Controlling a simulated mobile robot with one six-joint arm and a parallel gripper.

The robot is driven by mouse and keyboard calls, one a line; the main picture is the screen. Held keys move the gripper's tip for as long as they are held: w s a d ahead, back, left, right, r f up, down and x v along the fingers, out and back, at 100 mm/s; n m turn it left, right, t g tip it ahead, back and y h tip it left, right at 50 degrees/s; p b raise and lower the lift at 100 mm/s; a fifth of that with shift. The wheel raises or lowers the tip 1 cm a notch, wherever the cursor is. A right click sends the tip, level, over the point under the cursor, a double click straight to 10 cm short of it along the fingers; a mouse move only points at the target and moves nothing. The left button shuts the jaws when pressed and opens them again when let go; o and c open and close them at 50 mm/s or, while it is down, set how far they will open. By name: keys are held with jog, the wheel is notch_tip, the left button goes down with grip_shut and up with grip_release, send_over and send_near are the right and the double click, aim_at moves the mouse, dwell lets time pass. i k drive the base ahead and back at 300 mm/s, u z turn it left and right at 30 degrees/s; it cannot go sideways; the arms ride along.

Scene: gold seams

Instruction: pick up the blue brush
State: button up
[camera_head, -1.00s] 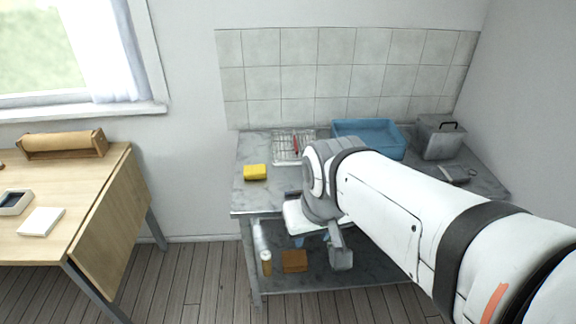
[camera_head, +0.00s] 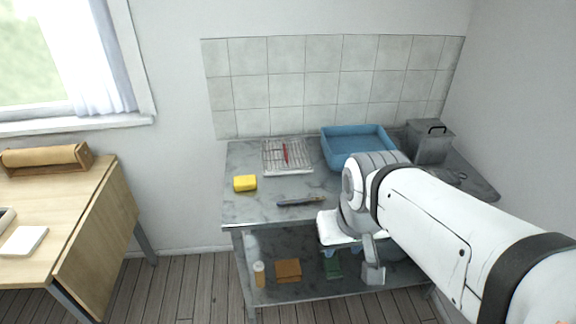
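A slim brush with a dark blue handle and a tan end (camera_head: 301,201) lies flat on the grey marble-look top of the workbench (camera_head: 245,207), near its front edge. I take it to be the blue brush. My gripper (camera_head: 350,256) hangs in front of the bench's front edge, to the right of the brush and lower in the picture, apart from it. The gripper is small and partly hidden by its own wrist, so its opening is unclear. Nothing is seen held in it.
The lower shelf (camera_head: 300,291) holds small items. A wooden table (camera_head: 75,215) is at left.

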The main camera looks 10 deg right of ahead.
aim_at(304, 200)
jog(key=u, duration=0.05)
jog(key=i, duration=1)
jog(key=z, duration=0.95)
jog(key=k, duration=1.2)
jog(key=u, duration=0.75)
jog(key=i, duration=1)
jog(key=u, duration=0.05)
